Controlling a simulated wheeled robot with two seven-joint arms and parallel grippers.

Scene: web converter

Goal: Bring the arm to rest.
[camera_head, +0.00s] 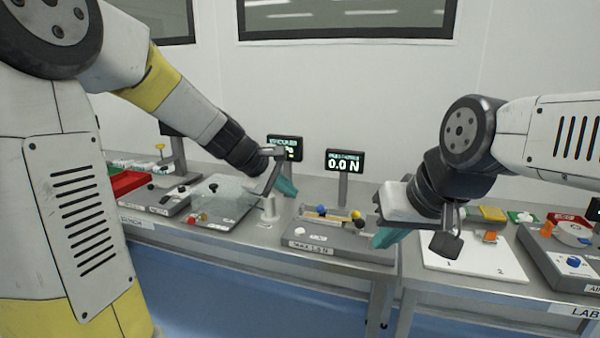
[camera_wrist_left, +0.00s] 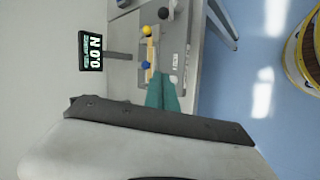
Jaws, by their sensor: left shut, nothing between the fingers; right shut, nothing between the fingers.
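My left arm comes in from the left, and its gripper (camera_head: 284,186) hangs over the bench near a grey tester unit (camera_head: 345,244). Its teal fingers (camera_wrist_left: 164,92) are together and empty in the left wrist view, with the tester beyond them. My right gripper (camera_head: 388,238) points down over the front of the bench, between the tester and a white board (camera_head: 475,262). Its teal fingers are together with nothing seen between them. My right gripper is not seen in the left wrist view.
Two small displays stand behind the tester; the right one (camera_head: 344,162) reads 0.0 N. A clear-covered unit (camera_head: 222,203) and a red tray (camera_head: 127,182) are at the left. An orange-knobbed device (camera_head: 570,262) is at the right. The blue floor (camera_head: 240,300) is clear in front.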

